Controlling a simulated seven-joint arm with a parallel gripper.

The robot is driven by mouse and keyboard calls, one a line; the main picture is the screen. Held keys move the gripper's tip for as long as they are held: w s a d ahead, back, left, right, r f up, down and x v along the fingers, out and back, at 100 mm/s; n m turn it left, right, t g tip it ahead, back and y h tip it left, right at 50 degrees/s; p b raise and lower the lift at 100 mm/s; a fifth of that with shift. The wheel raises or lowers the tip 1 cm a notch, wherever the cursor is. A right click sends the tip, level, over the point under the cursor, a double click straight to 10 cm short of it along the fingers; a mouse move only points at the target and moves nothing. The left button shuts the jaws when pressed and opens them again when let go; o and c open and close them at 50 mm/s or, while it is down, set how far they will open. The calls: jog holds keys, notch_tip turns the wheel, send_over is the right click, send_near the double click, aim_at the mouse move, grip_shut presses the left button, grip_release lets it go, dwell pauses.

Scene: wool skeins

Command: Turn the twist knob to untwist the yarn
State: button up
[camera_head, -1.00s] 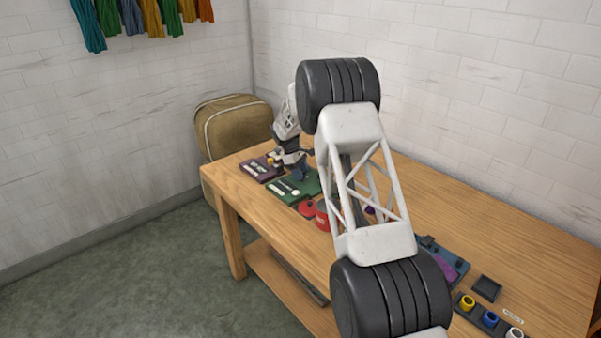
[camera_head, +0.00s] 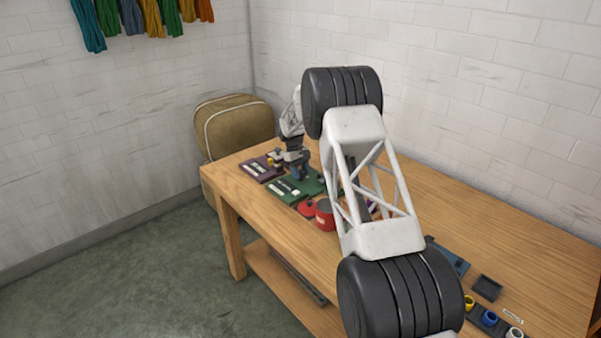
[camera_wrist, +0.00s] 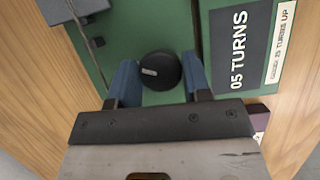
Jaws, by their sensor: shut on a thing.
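The twist knob (camera_wrist: 160,71) is a round black knob with a small pale mark on top, on a green board (camera_wrist: 116,22). In the wrist view my gripper (camera_wrist: 160,80) has its blue fingers on either side of the knob, shut on it. A dark label (camera_wrist: 238,48) reading "05 TURNS" lies to the right of the knob. In the head view my gripper (camera_head: 300,172) is low over the right part of the green board (camera_head: 283,197), and hides the knob. I cannot make out the yarn's twist.
A purple board (camera_head: 252,171) lies beyond the green one. Yellow, blue and white rings sit at the near right. My arm hides the table's middle.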

jog(key=m+y, duration=0.1)
jog(key=m, duration=0.2)
jog(key=m+g+y, duration=0.1)
jog(key=m, duration=0.3)
jog(key=shift+d+r+y, duration=0.1)
jog(key=shift+y, duration=0.2)
jog(key=shift+w, duration=0.1)
jog(key=o, duration=0.9)
jog(key=v, duration=0.7)
jog(key=shift+w+r, duration=0.15)
jog(key=shift+r, duration=0.15)
